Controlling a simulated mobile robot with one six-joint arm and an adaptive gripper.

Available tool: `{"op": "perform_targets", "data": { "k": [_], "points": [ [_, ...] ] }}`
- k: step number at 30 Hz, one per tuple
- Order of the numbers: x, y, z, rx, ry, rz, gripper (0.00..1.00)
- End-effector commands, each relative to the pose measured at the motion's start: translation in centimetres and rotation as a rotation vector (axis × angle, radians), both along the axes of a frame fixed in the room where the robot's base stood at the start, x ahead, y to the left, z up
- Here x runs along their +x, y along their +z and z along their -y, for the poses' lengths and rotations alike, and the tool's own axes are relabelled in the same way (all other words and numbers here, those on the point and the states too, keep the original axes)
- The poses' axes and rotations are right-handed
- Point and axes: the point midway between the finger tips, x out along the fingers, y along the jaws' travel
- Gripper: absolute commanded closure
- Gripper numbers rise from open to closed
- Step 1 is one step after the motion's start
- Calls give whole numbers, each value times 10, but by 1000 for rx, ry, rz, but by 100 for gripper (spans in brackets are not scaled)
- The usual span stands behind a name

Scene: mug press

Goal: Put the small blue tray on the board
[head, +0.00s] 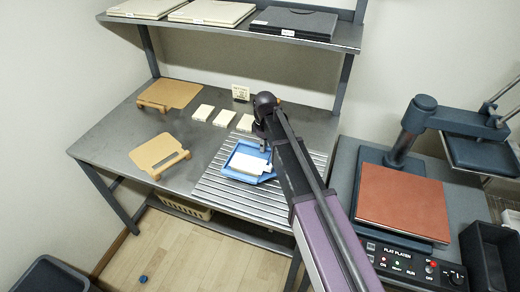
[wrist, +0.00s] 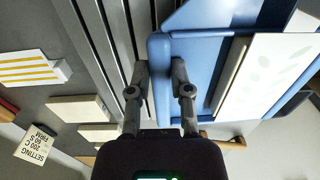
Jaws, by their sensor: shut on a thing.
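The small blue tray (head: 234,172) is over the ribbed metal section of the table in the head view, with a white sheet (head: 246,163) in it. In the wrist view, my gripper (wrist: 160,75) is shut on the tray's near wall (wrist: 160,98), one finger on each side. The white sheet there has faint pale green marks. I cannot tell whether the tray touches the ribs. Two tan boards with handle slots lie on the table at left, one in front (head: 155,152) and one at the back (head: 177,92); both look empty.
Several pale blocks (head: 203,112) and a small setting card (head: 240,92) stand behind the tray. A shelf (head: 310,40) with flat panels overhangs the back. A press with a red-brown plate (head: 402,200) stands at right. Bare table lies between the boards and ribs.

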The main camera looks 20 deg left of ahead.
Motion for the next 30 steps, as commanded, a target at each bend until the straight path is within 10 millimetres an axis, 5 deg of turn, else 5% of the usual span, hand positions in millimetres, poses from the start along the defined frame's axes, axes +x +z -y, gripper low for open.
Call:
{"op": "perform_targets", "data": {
  "k": [12, 21, 30],
  "points": [
    [14, -2, -9, 0, 1, 0, 100],
    [11, -30, -7, 0, 1, -1, 100],
    [11, -37, -7, 0, 1, -1, 100]
  ]
}}
